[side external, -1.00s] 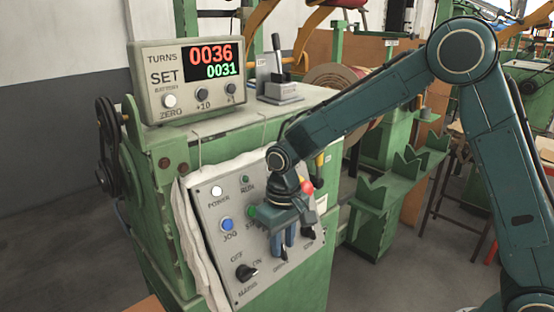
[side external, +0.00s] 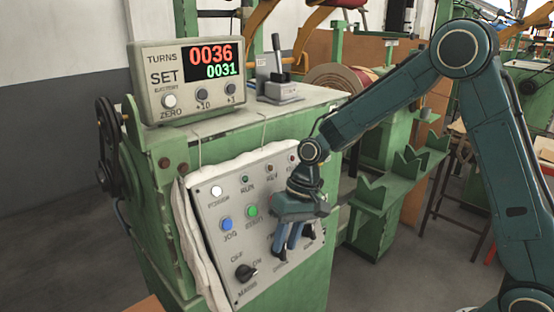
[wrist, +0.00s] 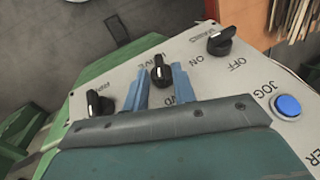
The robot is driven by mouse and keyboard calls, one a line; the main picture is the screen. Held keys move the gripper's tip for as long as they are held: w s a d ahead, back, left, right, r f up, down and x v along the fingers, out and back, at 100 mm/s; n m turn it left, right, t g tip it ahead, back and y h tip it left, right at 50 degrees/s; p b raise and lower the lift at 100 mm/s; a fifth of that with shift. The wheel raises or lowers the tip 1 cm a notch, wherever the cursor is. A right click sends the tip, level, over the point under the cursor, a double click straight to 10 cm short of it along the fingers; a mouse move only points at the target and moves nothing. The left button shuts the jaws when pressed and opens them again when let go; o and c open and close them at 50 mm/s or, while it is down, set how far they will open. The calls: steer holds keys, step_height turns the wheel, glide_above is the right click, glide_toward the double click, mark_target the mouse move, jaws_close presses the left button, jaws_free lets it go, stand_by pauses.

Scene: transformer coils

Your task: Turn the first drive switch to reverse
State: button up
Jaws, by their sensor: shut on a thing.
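The black drive switch (wrist: 161,72) is the middle of three knobs on the grey control panel (side external: 205,210). The blue fingers of my gripper (wrist: 160,88) stand on either side of this knob in the wrist view, shut on it. In that view the knob points roughly along the fingers. In the side view my gripper (side external: 285,247) reaches down to the lower right of the panel, and its fingers partly hide the knob. The wording around the knob is partly covered, so I cannot read its setting.
The mains knob (side external: 246,272) is at the panel's lower left, with another black knob (wrist: 98,104) on the drive switch's other side. A blue jog button (side external: 226,224) and a green button (side external: 252,211) are above. The counter (side external: 190,80) reads 0036 and 0031.

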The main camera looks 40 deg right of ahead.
steer(key=shift+d, duration=0.1)
stand_by(0.3)
steer(key=o, duration=0.6)
steer(key=v, duration=1.3)
steer(key=shift+s+d+r, duration=0.1)
steer(key=shift+d+r, duration=0.15)
steer(key=shift+r, duration=0.05)
